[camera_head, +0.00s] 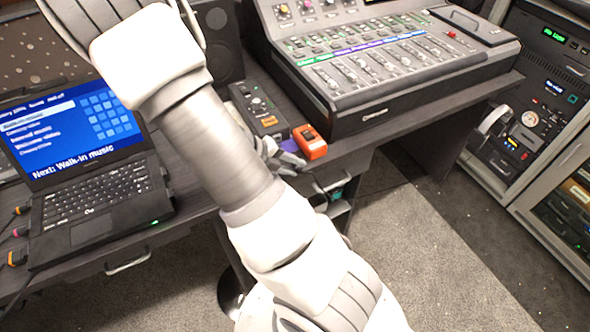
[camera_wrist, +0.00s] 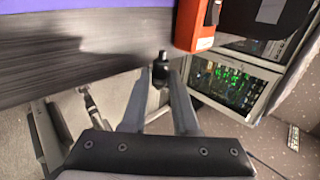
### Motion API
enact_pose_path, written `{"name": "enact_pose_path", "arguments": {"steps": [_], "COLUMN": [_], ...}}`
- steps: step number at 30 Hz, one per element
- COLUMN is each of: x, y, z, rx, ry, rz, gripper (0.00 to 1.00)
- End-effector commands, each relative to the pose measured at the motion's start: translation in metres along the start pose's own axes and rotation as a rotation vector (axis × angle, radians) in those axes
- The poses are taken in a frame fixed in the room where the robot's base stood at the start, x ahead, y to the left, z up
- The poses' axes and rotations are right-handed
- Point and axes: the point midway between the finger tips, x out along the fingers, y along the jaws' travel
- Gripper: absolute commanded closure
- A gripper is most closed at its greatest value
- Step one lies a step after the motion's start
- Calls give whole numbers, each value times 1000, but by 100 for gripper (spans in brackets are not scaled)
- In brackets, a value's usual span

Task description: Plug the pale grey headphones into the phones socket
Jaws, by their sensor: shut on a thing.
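My gripper (camera_wrist: 160,82) is shut on a small black plug (camera_wrist: 160,68) with a short metal tip, seen in the wrist view. The plug stands clear of the fingers, close to the dark desk edge (camera_wrist: 70,70). In the head view my gripper (camera_head: 283,158) is at the front edge of the desk, partly behind my arm, beside an orange device. I cannot make out the headphones' body for certain, nor a cable from the plug. No socket marked phones is legible in either view; I cannot tell whether the tip touches anything.
The orange device (camera_head: 310,141) sits at the desk edge, right beside my gripper; it also shows in the wrist view (camera_wrist: 196,28). A small black control box (camera_head: 255,108) lies behind. A fader console (camera_head: 370,115) stands right, a laptop (camera_head: 100,200) left. Open drawers hang below.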

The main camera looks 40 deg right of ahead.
Motion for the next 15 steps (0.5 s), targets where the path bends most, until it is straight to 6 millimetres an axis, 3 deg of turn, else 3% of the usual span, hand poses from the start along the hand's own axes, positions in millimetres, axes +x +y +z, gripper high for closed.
{"name": "enact_pose_path", "arguments": {"steps": [8, 15], "x": [0, 0], "y": [0, 1], "z": [10, 31], "rx": [-20, -19], "ry": [-19, -18], "rz": [-21, -20], "gripper": [100, 100]}}
